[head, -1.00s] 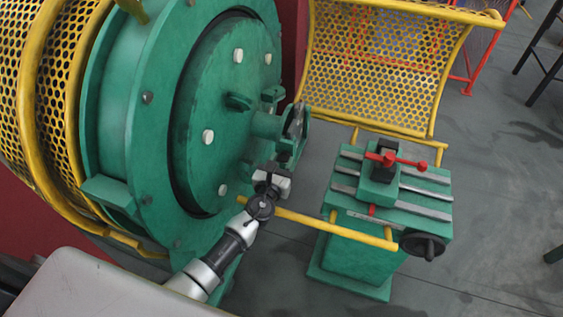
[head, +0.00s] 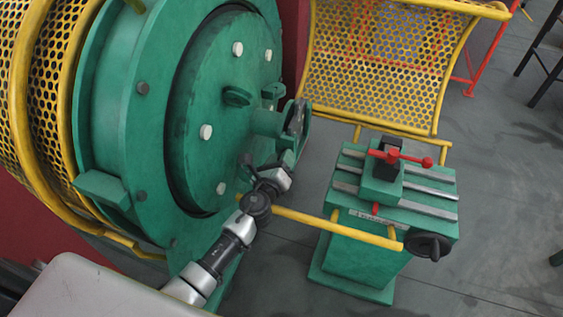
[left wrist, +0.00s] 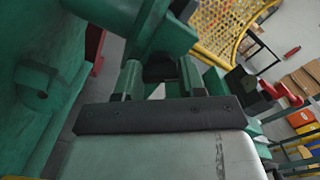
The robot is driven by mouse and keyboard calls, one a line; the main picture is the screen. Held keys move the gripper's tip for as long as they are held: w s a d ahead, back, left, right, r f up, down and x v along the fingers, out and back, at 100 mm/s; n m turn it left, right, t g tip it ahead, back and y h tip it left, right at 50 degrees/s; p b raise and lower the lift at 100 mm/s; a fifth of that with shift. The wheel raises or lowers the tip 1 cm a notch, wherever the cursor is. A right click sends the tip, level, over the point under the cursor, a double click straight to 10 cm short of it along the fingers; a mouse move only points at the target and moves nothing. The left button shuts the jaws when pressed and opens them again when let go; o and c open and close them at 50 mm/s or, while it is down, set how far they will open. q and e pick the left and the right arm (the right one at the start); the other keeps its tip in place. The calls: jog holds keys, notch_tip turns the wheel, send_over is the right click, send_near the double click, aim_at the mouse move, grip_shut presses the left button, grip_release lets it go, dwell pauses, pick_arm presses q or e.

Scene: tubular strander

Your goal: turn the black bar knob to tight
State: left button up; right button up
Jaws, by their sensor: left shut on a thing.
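My left gripper (head: 284,163) is in front of the lower part of the green round drum face (head: 222,110), just below its protruding hub (head: 266,122). In the left wrist view its two fingers (left wrist: 161,78) are close around a dark piece (left wrist: 160,67), which appears to be the black bar knob. The knob is mostly hidden by the fingers and gripper body, so its bar angle and any tight mark cannot be read. My right gripper is in neither view.
A yellow rail (head: 320,222) runs close to the right of my left wrist. Beyond it stands a green pedestal (head: 360,262) with a red-handled clamp (head: 400,157) and a black handwheel (head: 427,247). A yellow mesh guard (head: 375,75) is behind. Grey floor lies to the right.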

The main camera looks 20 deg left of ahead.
pick_arm(q)
jog(key=shift+a+f+n+b, duration=0.1)
jog(key=shift+n+b, duration=0.45)
jog(key=shift+n, duration=2.1)
jog(key=shift+f+n+b, duration=0.1)
jog(key=shift+n+b, duration=0.4)
jog(key=shift+n, duration=2.15)
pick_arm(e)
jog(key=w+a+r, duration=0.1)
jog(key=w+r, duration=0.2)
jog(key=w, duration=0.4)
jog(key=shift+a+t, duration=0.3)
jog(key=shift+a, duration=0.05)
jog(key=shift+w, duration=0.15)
pick_arm(q)
jog(key=o, duration=0.9)
jog(key=shift+o, duration=0.2)
jog(key=shift+s, duration=0.1)
